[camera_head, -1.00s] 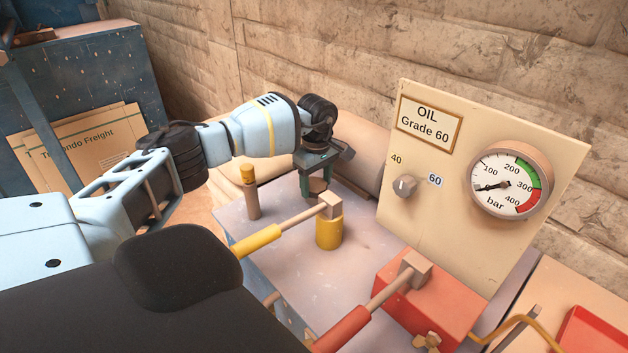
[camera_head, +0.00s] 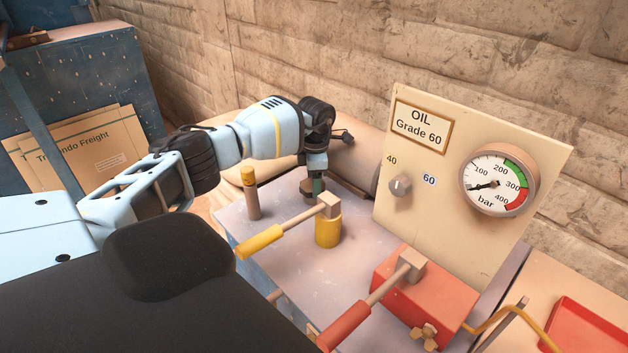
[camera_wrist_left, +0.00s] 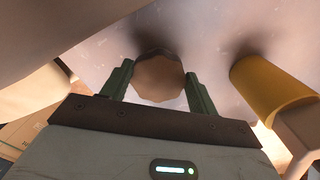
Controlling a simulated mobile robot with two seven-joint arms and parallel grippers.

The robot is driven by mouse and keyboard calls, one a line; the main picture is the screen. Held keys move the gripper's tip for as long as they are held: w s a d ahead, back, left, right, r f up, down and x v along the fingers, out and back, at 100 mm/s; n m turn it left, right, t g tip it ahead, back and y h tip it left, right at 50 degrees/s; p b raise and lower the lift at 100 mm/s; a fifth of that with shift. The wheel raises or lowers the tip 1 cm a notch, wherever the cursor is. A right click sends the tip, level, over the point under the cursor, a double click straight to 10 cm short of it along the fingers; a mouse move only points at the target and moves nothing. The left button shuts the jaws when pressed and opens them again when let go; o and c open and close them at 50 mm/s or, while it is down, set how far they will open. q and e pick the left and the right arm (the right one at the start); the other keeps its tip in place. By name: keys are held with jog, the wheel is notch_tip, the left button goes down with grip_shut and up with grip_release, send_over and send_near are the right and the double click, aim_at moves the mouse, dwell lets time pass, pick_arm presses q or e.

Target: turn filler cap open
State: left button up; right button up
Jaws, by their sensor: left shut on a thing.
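The filler cap (camera_wrist_left: 158,76) is a brown, many-sided knob in the left wrist view, between the two green fingers of my left gripper (camera_wrist_left: 157,90). In the head view my left gripper (camera_head: 317,187) points down onto the grey bench top and is seen nearly edge-on. It is shut on the cap, with one finger on each side. In the head view only a small part of the cap (camera_head: 307,187) shows beside the fingers. My right gripper is not in view.
A yellow-handled lever (camera_head: 258,242) on a yellow post and a wooden peg (camera_head: 251,195) with a yellow top stand close by. A red block (camera_head: 425,302) with a red lever is to the right. The oil panel (camera_head: 430,225) with selector knob and pressure gauge (camera_head: 498,180) stands behind.

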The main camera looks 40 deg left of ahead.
pick_arm(q)
jog(key=shift+a+n, duration=0.1)
jog(key=shift+n, duration=0.7)
jog(key=o, duration=1)
jog(key=shift+c, duration=0.2)
jog(key=shift+r, duration=0.15)
notch_tip(320, 180, up, 8)
jog(key=shift+f, duration=0.2)
